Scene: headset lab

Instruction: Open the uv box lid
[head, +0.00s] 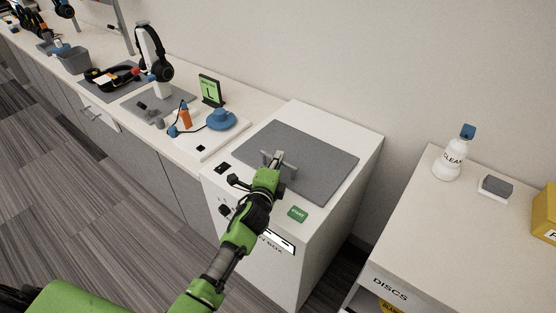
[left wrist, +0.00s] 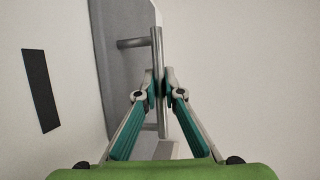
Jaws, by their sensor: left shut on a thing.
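The uv box (head: 350,205) is a white cabinet with a flat dark grey lid (head: 325,155) on its top. The lid looks shut, lying level with the top. A grey bar handle (head: 265,157) stands on the lid near its left front part. My left gripper (head: 277,163) is at this handle. In the left wrist view the fingers (left wrist: 158,85) are closed on the handle bar (left wrist: 157,50), with the grey lid (left wrist: 120,70) beside it. The fingers hide part of the bar. My right gripper is not in view.
A green START button (head: 298,214) is on the box's front top edge. A right-hand table holds a CLEAN bottle (head: 450,160) and a grey-white block (head: 495,188).

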